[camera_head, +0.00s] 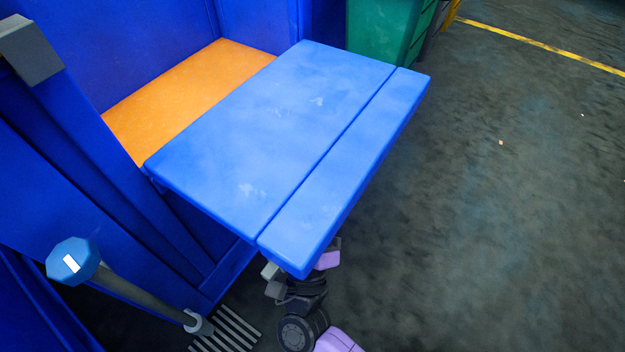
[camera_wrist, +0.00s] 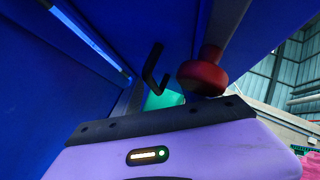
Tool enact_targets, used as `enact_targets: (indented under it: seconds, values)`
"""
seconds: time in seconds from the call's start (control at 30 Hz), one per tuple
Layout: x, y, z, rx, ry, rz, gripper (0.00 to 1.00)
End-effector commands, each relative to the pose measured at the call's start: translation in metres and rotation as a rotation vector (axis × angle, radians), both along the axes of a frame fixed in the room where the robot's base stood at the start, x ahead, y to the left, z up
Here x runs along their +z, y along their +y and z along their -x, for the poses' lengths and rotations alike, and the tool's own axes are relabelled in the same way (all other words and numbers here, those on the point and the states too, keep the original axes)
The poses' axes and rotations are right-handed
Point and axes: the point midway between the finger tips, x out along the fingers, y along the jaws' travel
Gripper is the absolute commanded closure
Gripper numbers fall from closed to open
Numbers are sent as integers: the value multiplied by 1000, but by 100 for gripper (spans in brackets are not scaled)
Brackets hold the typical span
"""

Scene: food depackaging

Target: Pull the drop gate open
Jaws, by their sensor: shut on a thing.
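The blue drop gate (camera_head: 270,140) lies out nearly flat from the blue housing, with a narrower blue strip (camera_head: 345,175) along its outer edge. My gripper (camera_head: 272,271) is below the outer front corner of this gate, partly hidden by it. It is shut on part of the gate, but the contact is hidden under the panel. In the wrist view, blue panel surfaces fill the left and upper right, with a dark bent bar (camera_wrist: 152,68) and a red knob (camera_wrist: 203,74) between them.
An orange surface (camera_head: 185,95) lies inside the housing behind the gate. A grey lever with a blue octagonal knob (camera_head: 72,261) stands at the lower left, near a floor grating (camera_head: 228,330). A green bin (camera_head: 385,28) stands at the back. The floor to the right is clear.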

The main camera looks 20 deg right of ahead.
Motion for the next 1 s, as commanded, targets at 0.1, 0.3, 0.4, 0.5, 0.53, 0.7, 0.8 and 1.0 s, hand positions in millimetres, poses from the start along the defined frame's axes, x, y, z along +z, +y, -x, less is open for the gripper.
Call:
enact_targets:
  seconds: [0.1, 0.3, 0.4, 0.5, 0.53, 0.7, 0.8, 1.0]
  values:
    - [-5, 5, 4, -2, -7, -1, 64]
    - [-15, 13, 8, -1, -5, 0, 64]
    - [-19, 17, 10, 0, -4, 0, 64]
    - [-24, 21, 12, 1, -3, 0, 64]
    - [-26, 22, 12, 1, -2, 0, 64]
    - [-34, 28, 16, 1, 0, 1, 64]
    - [-36, 32, 18, 1, 1, 0, 64]
    - [-46, 40, 22, 0, 1, 1, 64]
